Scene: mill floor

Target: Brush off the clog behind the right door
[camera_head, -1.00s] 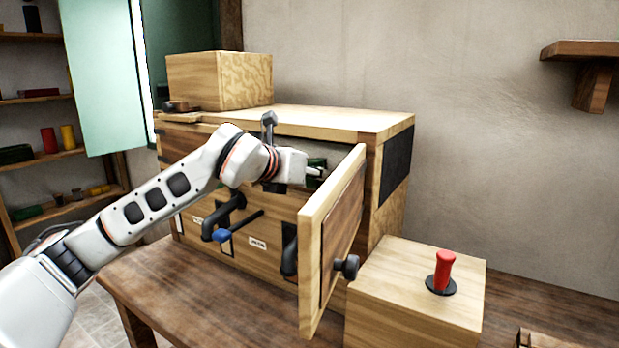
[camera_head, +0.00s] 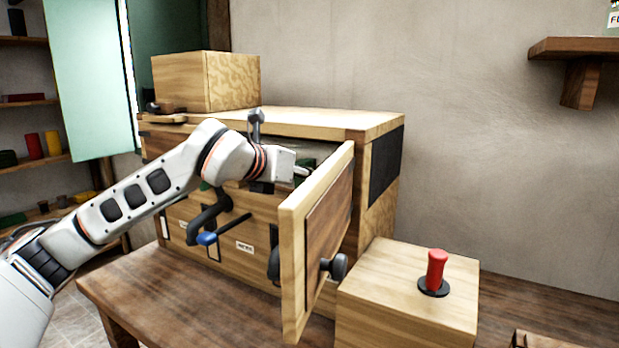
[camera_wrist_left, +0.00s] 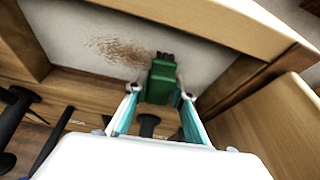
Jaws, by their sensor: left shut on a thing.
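The right door (camera_head: 314,240) of the wooden cabinet stands open, swung toward me, with a dark round knob on it. My left gripper (camera_wrist_left: 160,95) reaches into the opening behind this door and is shut on a green brush (camera_wrist_left: 161,80). The brush's dark bristles point away from the gripper, at a pale surface inside. The clog, a brown speckled patch (camera_wrist_left: 122,48), lies on that surface to the left of the bristles in the left wrist view. In the head view the brush is mostly hidden by my gripper and the door. My right gripper is not in view.
A wooden block with a red-handled lever (camera_head: 435,270) stands right of the open door. A blue-tipped lever (camera_head: 207,238) and dark handles are on the cabinet front. A wooden box (camera_head: 207,82) sits on top. A wall shelf (camera_head: 580,48) is at the upper right.

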